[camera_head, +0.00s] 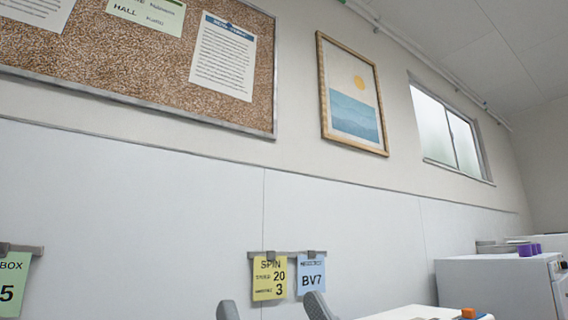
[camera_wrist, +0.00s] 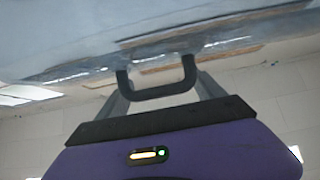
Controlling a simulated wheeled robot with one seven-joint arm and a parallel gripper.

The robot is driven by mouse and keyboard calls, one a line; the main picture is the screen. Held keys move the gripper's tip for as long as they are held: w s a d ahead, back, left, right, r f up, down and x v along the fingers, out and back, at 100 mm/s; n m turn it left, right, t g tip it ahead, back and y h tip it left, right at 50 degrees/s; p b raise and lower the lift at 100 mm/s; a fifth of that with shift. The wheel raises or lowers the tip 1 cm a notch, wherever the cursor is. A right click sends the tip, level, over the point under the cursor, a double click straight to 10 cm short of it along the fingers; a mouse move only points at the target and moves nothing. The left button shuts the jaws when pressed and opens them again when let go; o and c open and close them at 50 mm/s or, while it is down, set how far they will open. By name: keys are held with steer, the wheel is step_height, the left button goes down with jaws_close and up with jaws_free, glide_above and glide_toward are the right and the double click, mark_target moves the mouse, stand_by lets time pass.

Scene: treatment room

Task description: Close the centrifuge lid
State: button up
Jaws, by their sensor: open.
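In the wrist view my gripper (camera_wrist: 161,82) has a purple body with a small yellow and green light. Its two grey fingers are spread apart and hold nothing that I can see. A dark U-shaped handle (camera_wrist: 160,92) shows between the fingers, close to their tips. I cannot tell whether they touch it. A glossy pale blue-grey surface (camera_wrist: 60,40) fills the top of the wrist view beyond the handle. It may be the centrifuge lid, but its outline is cut off. No centrifuge can be made out for certain in the head view.
In the head view, a white table (camera_head: 400,313) with an orange item (camera_head: 468,313) is at the bottom. A white appliance (camera_head: 490,283) with purple items (camera_head: 528,249) on top stands right. Two grey shapes (camera_head: 318,306) at the bottom are unclear. Yellow (camera_head: 270,280) and blue (camera_head: 311,276) notes hang behind.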

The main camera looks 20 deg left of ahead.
step_height(320, 180, up, 18)
steer(key=p, duration=0.5)
steer(key=shift+d, duration=0.15)
steer(key=shift+r, duration=0.1)
